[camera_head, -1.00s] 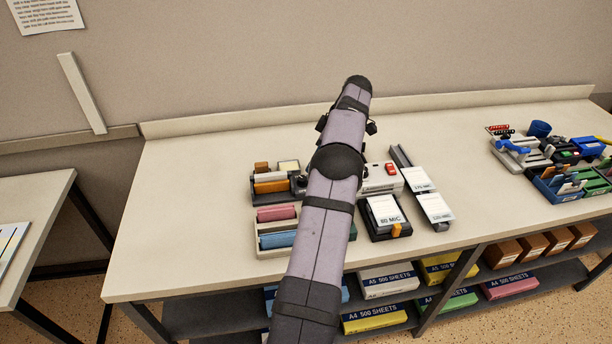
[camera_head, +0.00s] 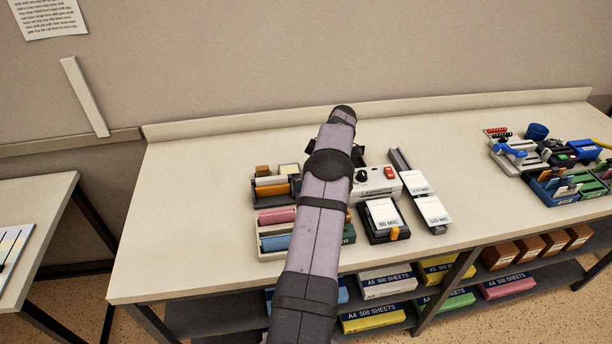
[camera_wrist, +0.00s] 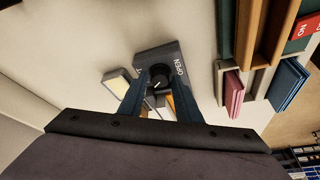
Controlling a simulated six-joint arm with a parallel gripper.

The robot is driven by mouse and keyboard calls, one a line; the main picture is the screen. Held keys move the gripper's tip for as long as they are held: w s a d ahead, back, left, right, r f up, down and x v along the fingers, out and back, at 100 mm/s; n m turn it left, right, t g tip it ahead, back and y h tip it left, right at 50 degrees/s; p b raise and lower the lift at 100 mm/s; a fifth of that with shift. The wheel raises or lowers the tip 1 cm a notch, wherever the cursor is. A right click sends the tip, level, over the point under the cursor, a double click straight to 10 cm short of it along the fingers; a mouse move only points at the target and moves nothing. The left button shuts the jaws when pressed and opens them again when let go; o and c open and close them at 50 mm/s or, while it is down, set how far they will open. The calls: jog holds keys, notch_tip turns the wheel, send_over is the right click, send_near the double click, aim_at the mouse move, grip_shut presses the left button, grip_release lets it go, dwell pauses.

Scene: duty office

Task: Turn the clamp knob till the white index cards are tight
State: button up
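In the wrist view a round black knob (camera_wrist: 159,77) with a pale pointer line sits on a grey clamp block (camera_wrist: 160,55) marked OPEN. My gripper (camera_wrist: 160,71) is open, its two blue fingers on either side of the knob. I cannot tell whether the tips reach down around it. White index cards (camera_wrist: 151,101) and an orange piece show partly between the fingers. In the head view the white cards (camera_head: 271,181) stand among orange-brown pieces in a dark holder (camera_head: 262,200). My arm hides the knob and gripper there.
A tray of pink and blue cards (camera_head: 257,246) stands in front of the holder. A white machine (camera_head: 378,186) with a red switch and a pad marked 80 MIC (camera_head: 383,214) stand to the right. The bench's left part (camera_head: 190,200) is clear.

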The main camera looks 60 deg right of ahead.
grip_shut()
jog(key=c, duration=0.8)
grip_release()
jog(key=shift+f, duration=0.15)
jog(key=c, duration=0.8)
grip_release()
jog(key=shift+m+b, duration=0.3)
jog(key=shift+b, duration=0.25)
jog(key=c, duration=0.8)
grip_release()
jog(key=shift+m+h+b, duration=0.3)
jog(key=shift+m+b, duration=0.1)
jog(key=shift+b, duration=0.1)
jog(key=c, duration=0.8)
grip_release()
grip_release()
jog(key=shift+s+r, duration=0.1)
jog(key=shift+r, duration=0.1)
